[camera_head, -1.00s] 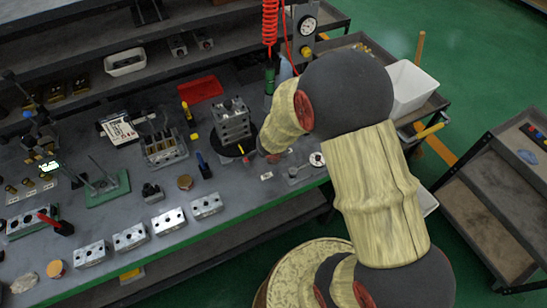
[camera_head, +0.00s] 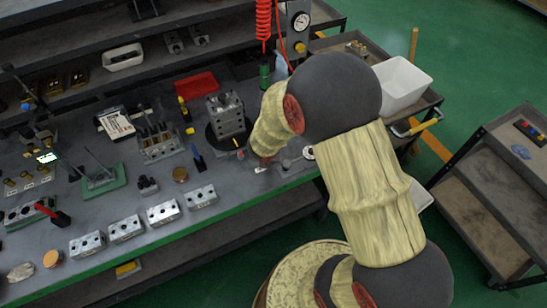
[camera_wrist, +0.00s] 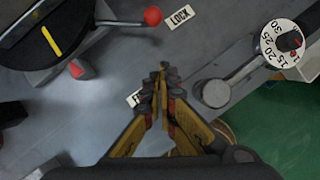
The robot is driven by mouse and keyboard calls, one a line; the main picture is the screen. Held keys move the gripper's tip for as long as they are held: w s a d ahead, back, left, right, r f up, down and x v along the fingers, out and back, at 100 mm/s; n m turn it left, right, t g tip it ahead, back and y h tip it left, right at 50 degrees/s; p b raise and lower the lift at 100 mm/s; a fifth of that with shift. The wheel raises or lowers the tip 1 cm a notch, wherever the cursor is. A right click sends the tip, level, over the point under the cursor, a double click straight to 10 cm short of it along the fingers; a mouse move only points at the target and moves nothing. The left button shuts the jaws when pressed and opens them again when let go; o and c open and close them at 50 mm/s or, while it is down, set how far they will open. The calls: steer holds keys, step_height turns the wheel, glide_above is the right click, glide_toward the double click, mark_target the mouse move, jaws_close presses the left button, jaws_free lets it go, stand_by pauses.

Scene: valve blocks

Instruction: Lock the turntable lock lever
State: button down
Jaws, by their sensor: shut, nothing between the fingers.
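The turntable (camera_wrist: 15,72) is a dark round plate at the upper left of the wrist view, with a yellow line on it. In the head view it (camera_head: 212,143) carries a grey metal block (camera_head: 226,112). The lock lever is a thin rod ending in a red ball (camera_wrist: 153,16), just left of the white LOCK label (camera_wrist: 181,16). My gripper (camera_wrist: 162,78) is shut and empty, below the red ball and apart from it in the picture. It partly covers a second white label (camera_wrist: 134,98). In the head view my arm hides the lever and the gripper's fingertips.
A round grey post with an arm (camera_wrist: 215,93) and a numbered dial (camera_wrist: 284,43) stand right of my gripper. A red cone-shaped piece (camera_wrist: 80,69) sits by the turntable. Several metal blocks (camera_head: 163,212) line the bench's front edge.

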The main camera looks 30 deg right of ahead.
steer(key=p+v, duration=0.4)
steer(key=v, duration=0.6)
steer(key=shift+d, duration=0.2)
